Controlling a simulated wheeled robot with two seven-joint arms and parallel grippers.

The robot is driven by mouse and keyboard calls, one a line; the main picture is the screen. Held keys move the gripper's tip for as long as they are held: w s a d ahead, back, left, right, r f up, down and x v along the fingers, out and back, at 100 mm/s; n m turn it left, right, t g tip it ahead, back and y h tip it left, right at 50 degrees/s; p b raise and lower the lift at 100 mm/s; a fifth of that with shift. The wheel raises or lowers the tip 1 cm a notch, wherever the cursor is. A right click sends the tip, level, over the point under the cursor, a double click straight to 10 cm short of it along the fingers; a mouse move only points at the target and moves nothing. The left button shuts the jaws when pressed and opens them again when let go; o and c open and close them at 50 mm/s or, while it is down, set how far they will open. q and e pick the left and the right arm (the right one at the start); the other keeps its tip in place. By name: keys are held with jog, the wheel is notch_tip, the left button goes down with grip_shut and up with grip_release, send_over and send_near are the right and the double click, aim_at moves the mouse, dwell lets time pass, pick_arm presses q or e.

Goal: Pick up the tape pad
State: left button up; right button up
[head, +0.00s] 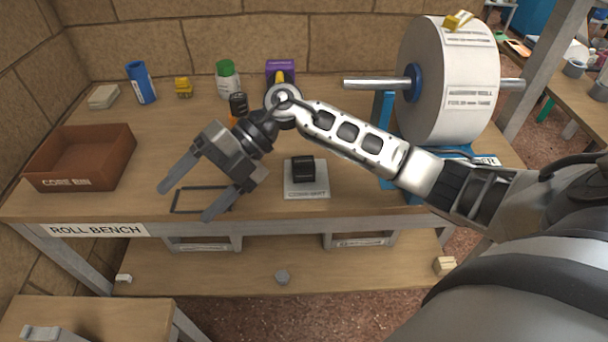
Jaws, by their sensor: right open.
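No item has a readable tape pad label. A pale flat pad-like block (103,97) lies at the back left of the bench, and a small yellow item (458,20) rests on top of the big paper roll (420,90). I cannot tell which is the tape pad. My right gripper (192,203) is open and empty, with its fingers pointing down-left above a dark rectangular outline (176,200) near the bench's front edge. It is apart from both items. My left gripper is not in view.
The roll bench (265,207) holds a brown bin (50,178) at left and a black piece on a grey plate (306,192) in the middle. Blue (140,83) and green-capped (227,80) containers and a yellow object (183,87) stand at the back. The roll's stand is at right.

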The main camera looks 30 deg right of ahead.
jog(key=w+d+h+b, duration=0.1)
jog(key=w+d+h, duration=0.1)
jog(key=d+h, duration=0.3)
jog(key=w+d+h, duration=0.3)
jog(key=d, duration=0.5)
notch_tip(320, 180, up, 3)
jog(key=m+t+h, duration=0.1)
jog(key=m+h, duration=0.2)
jog(key=h, duration=0.2)
send_over(304, 161)
jog(key=f, duration=0.9)
jog(key=shift+w+a+f, duration=0.1)
jog(key=shift+w, duration=0.1)
jog(key=shift+s+f+p, duration=0.2)
jog(key=shift+f+p, duration=0.35)
jog(key=shift+f, duration=2.35)
jog(key=c, duration=1.1)
